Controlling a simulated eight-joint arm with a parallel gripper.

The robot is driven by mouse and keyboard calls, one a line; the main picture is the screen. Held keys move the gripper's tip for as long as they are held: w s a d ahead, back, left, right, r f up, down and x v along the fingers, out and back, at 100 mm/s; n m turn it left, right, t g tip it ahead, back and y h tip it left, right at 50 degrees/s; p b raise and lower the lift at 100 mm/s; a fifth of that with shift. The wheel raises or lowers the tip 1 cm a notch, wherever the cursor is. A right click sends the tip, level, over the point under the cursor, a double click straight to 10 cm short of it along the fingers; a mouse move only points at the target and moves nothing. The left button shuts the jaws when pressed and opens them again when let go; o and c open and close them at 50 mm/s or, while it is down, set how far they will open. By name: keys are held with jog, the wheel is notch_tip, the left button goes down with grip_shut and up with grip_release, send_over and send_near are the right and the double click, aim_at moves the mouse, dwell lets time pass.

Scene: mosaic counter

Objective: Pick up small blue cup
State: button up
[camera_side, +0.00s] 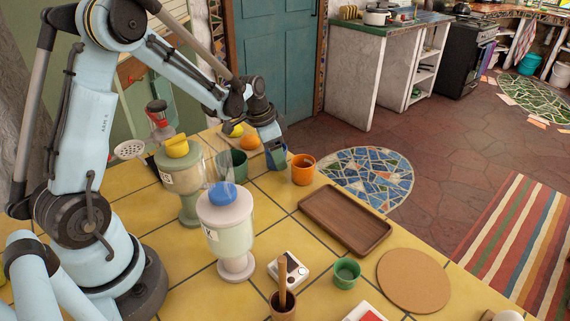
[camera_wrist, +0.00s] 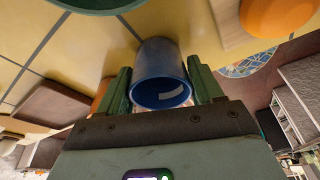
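The small blue cup (camera_wrist: 160,68) is between the two green fingers of my gripper (camera_wrist: 160,80) in the wrist view, its rim facing the camera. One finger is on each side, very close to its wall; I cannot tell whether both press on it. In the side view my gripper (camera_side: 276,158) points down near the counter's back edge, and only a bit of blue shows there, mostly hidden by the fingers. I cannot tell whether the cup touches the counter.
An orange cup (camera_side: 303,170) stands just right of my gripper, and a green pot (camera_side: 233,163) just left. An orange (camera_side: 250,142) lies behind. A brown tray (camera_side: 345,219) is in front to the right.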

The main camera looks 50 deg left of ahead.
jog(key=c, duration=0.6)
jog(key=shift+o, duration=0.2)
